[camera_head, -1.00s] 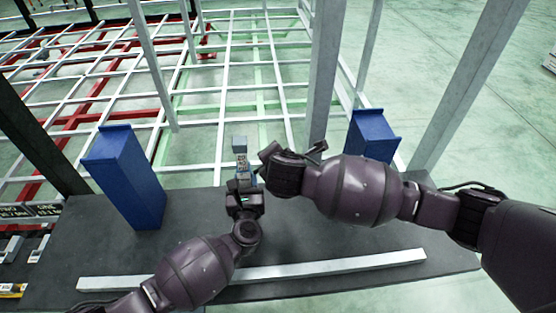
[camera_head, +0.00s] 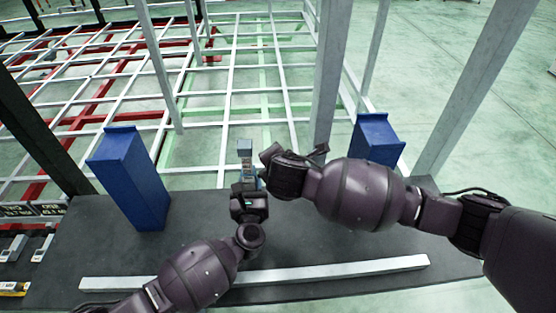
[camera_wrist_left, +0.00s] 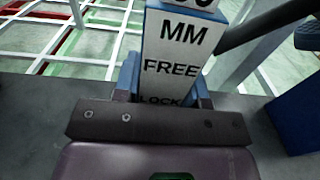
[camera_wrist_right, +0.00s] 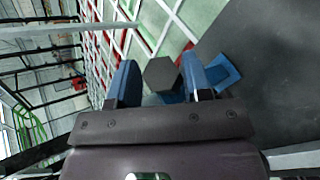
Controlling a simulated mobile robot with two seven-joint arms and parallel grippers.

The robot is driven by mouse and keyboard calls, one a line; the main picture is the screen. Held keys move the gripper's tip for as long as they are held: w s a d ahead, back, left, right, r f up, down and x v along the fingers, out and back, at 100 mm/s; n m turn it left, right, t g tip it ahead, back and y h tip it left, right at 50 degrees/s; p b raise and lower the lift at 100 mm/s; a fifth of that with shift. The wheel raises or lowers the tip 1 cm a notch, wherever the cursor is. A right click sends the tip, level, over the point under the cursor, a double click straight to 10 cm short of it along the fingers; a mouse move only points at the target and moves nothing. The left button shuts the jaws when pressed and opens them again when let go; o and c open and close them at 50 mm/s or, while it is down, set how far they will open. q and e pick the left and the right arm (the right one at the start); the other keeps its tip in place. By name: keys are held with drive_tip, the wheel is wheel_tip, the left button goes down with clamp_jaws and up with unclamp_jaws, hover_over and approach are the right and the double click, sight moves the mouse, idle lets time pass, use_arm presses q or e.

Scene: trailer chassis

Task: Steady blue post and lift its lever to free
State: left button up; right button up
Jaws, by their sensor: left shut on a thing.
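The small post (camera_head: 246,166) stands on the dark table's far edge with a grey cap on top. In the left wrist view its pale face (camera_wrist_left: 170,68) reads MM, FREE and LOCK. My left gripper (camera_head: 249,188) is shut on the post, with blue fingers on either side of the labelled face. My right gripper (camera_wrist_right: 160,82) is just right of the post, its blue fingers apart. A dark hexagonal end (camera_wrist_right: 160,74), possibly the lever's, shows between them with small gaps. The lever's full length is hidden; I cannot tell its position.
Large blue blocks stand left (camera_head: 131,180) and right (camera_head: 376,140) on the dark table (camera_head: 330,245). A pale bar (camera_head: 255,274) lies along the near side. Grey uprights (camera_head: 328,80) rise behind. The white and red chassis frame (camera_head: 220,70) fills the back.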

drive_tip(key=shift+d, duration=0.1)
idle(0.3)
drive_tip(key=shift+s, duration=0.1)
drive_tip(key=v, duration=1.1)
drive_tip(key=shift+s+r, duration=0.25)
